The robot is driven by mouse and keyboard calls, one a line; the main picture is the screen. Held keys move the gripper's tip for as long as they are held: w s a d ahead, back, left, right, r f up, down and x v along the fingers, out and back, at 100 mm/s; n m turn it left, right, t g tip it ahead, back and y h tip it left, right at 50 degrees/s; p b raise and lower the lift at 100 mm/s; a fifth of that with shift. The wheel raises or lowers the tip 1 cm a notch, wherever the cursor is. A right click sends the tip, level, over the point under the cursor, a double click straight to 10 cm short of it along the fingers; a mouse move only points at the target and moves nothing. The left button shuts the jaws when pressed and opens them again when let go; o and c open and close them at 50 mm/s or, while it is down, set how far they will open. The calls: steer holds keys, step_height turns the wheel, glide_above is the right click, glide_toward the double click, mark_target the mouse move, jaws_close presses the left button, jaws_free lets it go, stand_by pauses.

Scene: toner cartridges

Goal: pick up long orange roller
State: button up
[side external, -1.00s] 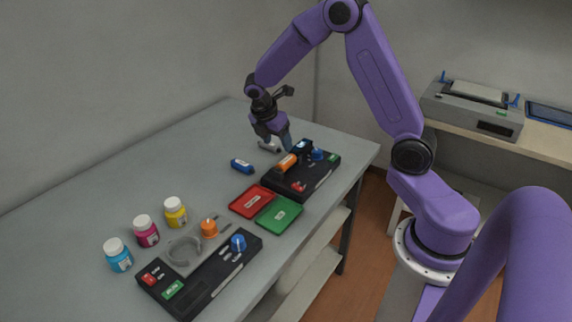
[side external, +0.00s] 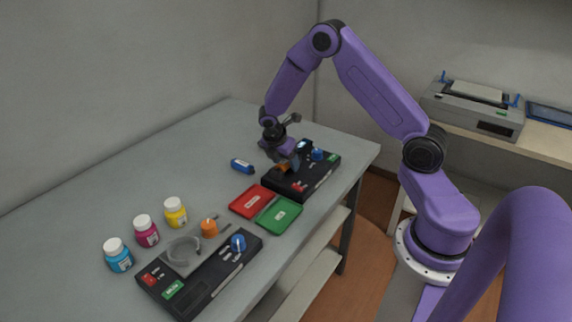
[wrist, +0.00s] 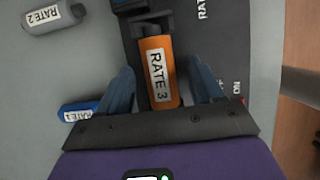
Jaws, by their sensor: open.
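The long orange roller (wrist: 158,73), labelled RATE 3, lies in a slot of the black cartridge unit (side external: 306,187) at the back of the table. In the side view only a bit of the orange roller (side external: 284,168) shows behind my gripper. My gripper (side external: 291,162) is open above it. In the wrist view my gripper (wrist: 162,86) has one blue-grey finger on each side of the roller, with gaps between fingers and roller. I cannot tell how far down the fingertips reach.
A blue roller (side external: 242,166) lies on the table left of the unit, and a grey roller labelled RATE 2 (wrist: 52,17) lies beyond it. Red (side external: 251,201) and green (side external: 278,214) trays sit in front. A second black unit (side external: 205,272), a short orange piece (side external: 209,228) and bottles (side external: 147,231) stand nearer.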

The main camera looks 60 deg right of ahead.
jaws_close()
steer(key=shift+r, duration=0.15)
